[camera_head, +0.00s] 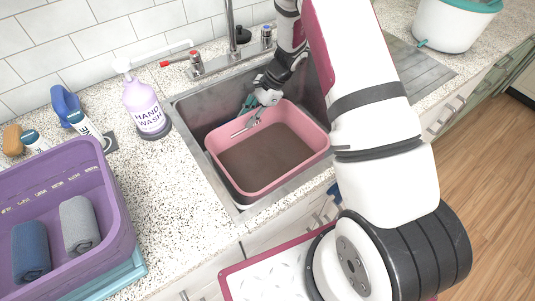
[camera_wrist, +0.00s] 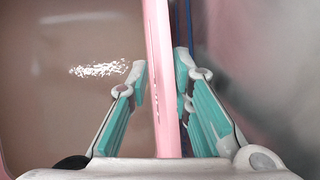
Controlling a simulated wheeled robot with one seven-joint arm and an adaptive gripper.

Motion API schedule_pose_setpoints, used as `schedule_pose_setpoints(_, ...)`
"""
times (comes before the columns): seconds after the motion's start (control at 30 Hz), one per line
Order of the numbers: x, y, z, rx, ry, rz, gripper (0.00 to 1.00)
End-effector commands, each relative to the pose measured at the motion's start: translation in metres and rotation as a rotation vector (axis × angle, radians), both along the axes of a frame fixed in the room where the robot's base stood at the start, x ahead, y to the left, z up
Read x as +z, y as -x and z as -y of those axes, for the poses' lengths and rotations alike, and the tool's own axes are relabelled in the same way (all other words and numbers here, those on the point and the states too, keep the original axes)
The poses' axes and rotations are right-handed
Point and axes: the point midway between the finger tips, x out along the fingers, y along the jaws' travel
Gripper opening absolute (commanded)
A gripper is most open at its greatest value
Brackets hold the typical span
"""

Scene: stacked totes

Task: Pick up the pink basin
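The pink basin (camera_head: 222,161) sits in the metal sink in the head view, with a brown floor and raised walls. My gripper (camera_head: 252,115) is at its far wall, below the tap. In the wrist view, the basin's pink wall (camera_wrist: 158,60) runs up between the two teal-padded fingers of my gripper (camera_wrist: 161,75). The contact itself is partly hidden by the rim.
The sink (camera_head: 187,110) walls surround the basin closely. The tap (camera_head: 232,35) stands behind it. A hand wash bottle (camera_head: 143,105) is left of the sink. A purple tote (camera_head: 115,200) holding rolled towels stands on a teal one at far left. A white tub (camera_head: 445,25) is at upper right.

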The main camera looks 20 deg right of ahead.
Motion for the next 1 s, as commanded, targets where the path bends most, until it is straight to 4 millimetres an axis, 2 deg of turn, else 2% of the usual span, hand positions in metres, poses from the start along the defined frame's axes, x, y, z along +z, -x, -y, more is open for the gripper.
schedule_pose_setpoints(0.2, -0.001, 0.0, 0.0, -0.001, 0.001, 0.001, 0.2)
schedule_pose_setpoints(0.23, -0.001, 0.0, 0.0, -0.001, 0.001, 0.001, 0.18)
schedule_pose_setpoints(0.3, -0.001, 0.0, 0.0, -0.001, 0.001, 0.001, 0.02)
schedule_pose_setpoints(0.33, -0.001, 0.0, 0.0, -0.001, 0.001, 0.001, 0.0)
schedule_pose_setpoints(0.83, 0.001, -0.001, 0.0, -0.002, -0.001, 0.003, 0.0)
schedule_pose_setpoints(1.0, 0.01, -0.002, -0.001, -0.002, -0.001, 0.005, 0.0)
